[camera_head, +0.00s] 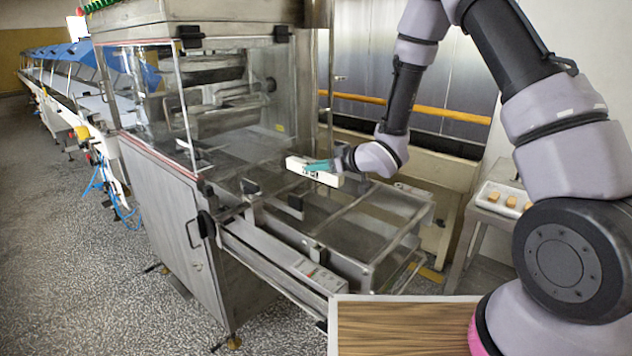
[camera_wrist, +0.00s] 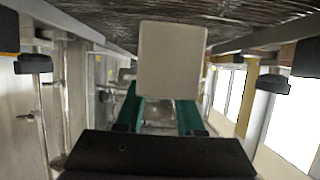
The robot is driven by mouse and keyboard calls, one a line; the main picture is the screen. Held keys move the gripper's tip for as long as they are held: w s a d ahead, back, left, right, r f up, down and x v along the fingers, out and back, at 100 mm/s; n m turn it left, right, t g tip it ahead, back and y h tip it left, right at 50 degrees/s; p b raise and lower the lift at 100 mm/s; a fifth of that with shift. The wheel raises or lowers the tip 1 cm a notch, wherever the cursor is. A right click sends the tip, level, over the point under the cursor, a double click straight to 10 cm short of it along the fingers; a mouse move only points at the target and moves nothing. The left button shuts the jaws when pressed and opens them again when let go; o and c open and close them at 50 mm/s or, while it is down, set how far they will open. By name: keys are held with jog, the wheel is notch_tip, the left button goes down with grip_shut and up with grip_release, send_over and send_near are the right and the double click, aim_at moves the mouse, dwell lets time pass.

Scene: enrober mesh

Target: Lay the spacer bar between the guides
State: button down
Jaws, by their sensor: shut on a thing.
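A long whitish spacer bar (camera_head: 325,178) is held level over the mesh bed (camera_head: 345,235) at the open end of the steel machine. My gripper (camera_head: 318,166), with teal fingers, is shut on the bar near its middle. In the wrist view the bar (camera_wrist: 170,60) shows as a pale, squarish face between the teal fingers (camera_wrist: 162,112). The dark mesh (camera_wrist: 150,12) fills the top of that view, between two metal side rails. I cannot tell the gap between bar and mesh.
The machine's glass hood (camera_head: 150,90) rises at the left of the bed. A tray with several tan pieces (camera_head: 500,197) stands on a stand at the right. A wood-topped surface (camera_head: 400,325) lies in front. Mesh around the bar looks clear.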

aim_at(318, 179)
jog(key=shift+f, duration=2.25)
jog(key=shift+f, duration=0.2)
jog(key=c, duration=0.5)
grip_release()
jog(key=shift+r, duration=0.1)
